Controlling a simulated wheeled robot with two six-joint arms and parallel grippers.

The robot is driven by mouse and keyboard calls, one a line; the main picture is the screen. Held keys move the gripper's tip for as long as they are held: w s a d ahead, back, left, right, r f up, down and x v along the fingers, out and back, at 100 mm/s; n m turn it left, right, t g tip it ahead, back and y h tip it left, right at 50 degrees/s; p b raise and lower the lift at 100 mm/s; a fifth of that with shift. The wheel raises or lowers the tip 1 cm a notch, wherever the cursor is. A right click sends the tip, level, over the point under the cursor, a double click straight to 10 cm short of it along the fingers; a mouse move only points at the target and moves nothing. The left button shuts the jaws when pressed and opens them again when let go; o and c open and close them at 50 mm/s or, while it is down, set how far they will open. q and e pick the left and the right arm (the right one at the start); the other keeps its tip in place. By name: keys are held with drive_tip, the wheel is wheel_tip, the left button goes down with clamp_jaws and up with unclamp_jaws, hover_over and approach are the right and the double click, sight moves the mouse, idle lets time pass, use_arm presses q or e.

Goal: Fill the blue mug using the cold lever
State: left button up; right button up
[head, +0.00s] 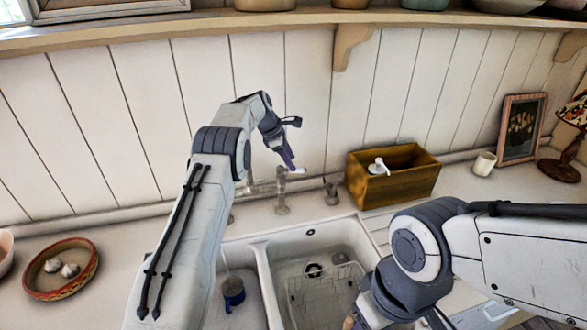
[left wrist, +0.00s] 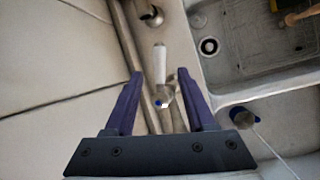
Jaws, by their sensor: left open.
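The blue mug (head: 233,289) stands in the left basin of the sink, partly hidden by my left arm. It also shows in the left wrist view (left wrist: 240,116). A thin pale line like a stream of water runs down to it in both views. The cold lever (head: 297,170) has a white handle (left wrist: 160,62) and a blue mark on its hub. My left gripper (head: 290,158) is open over this lever, with its purple fingers (left wrist: 160,75) on either side of it and gaps showing.
The right basin (head: 345,250) holds a wire rack. Another tap handle (head: 332,190) stands right of the cold lever. A wooden box (head: 393,180) with a white-topped pump stands behind the right basin. A bowl of garlic (head: 88,262) sits on the left counter.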

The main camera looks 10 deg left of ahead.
use_arm(q)
drive_tip(key=b+v, duration=0.1)
drive_tip(key=v, duration=0.5)
drive_tip(key=shift+r, duration=0.4)
drive_tip(key=shift+s+a, duration=0.15)
